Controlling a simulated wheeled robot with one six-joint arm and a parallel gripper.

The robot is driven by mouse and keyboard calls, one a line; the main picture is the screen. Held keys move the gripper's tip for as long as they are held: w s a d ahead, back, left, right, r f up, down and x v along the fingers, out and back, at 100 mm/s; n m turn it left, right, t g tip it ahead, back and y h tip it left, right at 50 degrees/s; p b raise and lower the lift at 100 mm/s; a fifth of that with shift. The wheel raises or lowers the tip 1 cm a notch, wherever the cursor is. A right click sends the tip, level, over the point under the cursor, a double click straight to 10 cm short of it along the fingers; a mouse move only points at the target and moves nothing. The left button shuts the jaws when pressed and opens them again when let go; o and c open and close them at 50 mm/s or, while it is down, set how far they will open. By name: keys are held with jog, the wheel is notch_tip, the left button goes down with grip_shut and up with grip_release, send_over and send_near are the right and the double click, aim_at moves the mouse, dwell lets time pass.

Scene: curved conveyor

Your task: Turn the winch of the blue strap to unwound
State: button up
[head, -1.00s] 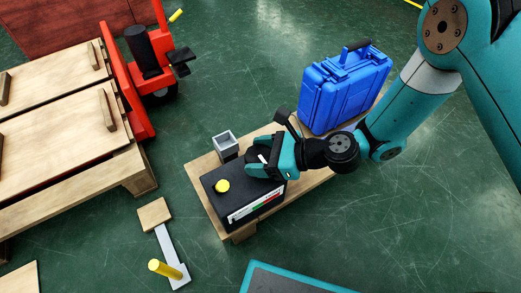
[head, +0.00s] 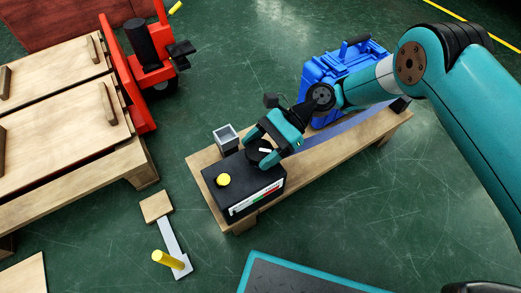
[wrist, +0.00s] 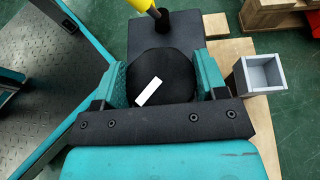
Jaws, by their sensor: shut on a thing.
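The winch is a black box (head: 225,184) at the near end of a low wooden bench. On its top is a round black knob (head: 259,158) with a white mark, clear in the wrist view (wrist: 163,66). My gripper (head: 264,150) is shut on this knob, one finger on each side of it. In the wrist view the white mark lies slanted between the fingers (wrist: 162,80). The blue strap (head: 335,137) runs flat along the bench from behind my gripper to the right. Its end at the winch is hidden by my gripper.
A blue case (head: 338,75) is behind my arm. A yellow-handled lever (head: 168,260) is on the floor left.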

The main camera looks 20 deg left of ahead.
jog(key=shift+s+n+g+h, duration=0.2)
jog(key=shift+n+g+h, duration=0.2)
jog(key=shift+n, duration=0.1)
jog(key=o, duration=0.9)
jog(key=shift+o, duration=0.2)
jog(key=shift+w, duration=0.1)
